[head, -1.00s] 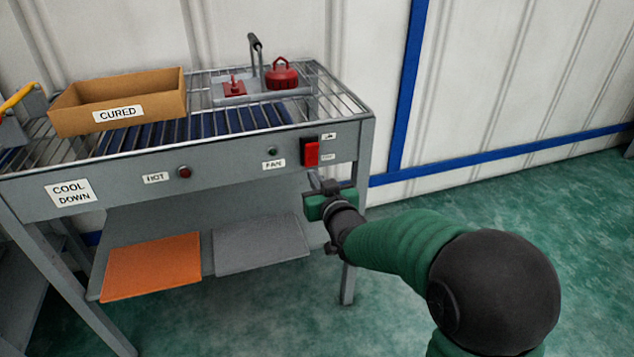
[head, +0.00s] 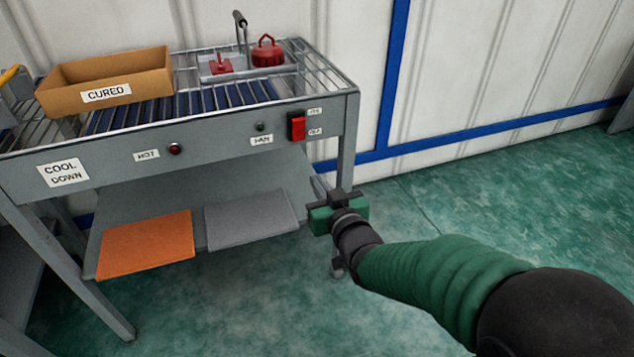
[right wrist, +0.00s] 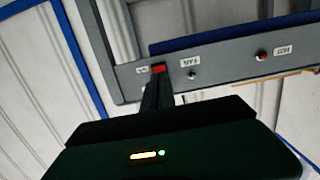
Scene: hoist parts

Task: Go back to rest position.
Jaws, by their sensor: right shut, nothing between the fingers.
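My right gripper (head: 319,184) is shut and empty. In the head view it is in front of the cool down bench (head: 230,142), below and a little right of the red rocker switch (head: 297,127), apart from it. In the right wrist view its shut fingers (right wrist: 153,90) point toward the bench front and overlap part of the red switch (right wrist: 158,69). The fan lamp (head: 260,127) looks dark green and the hot lamp (head: 175,149) is red. My left gripper is not in view.
On the bench's rack stand a CURED box (head: 150,73) and a grey tray (head: 215,72) with red parts. An orange mat (head: 147,243) and a grey mat (head: 252,219) lie on the lower shelf. Green floor (head: 480,210) is open to the right.

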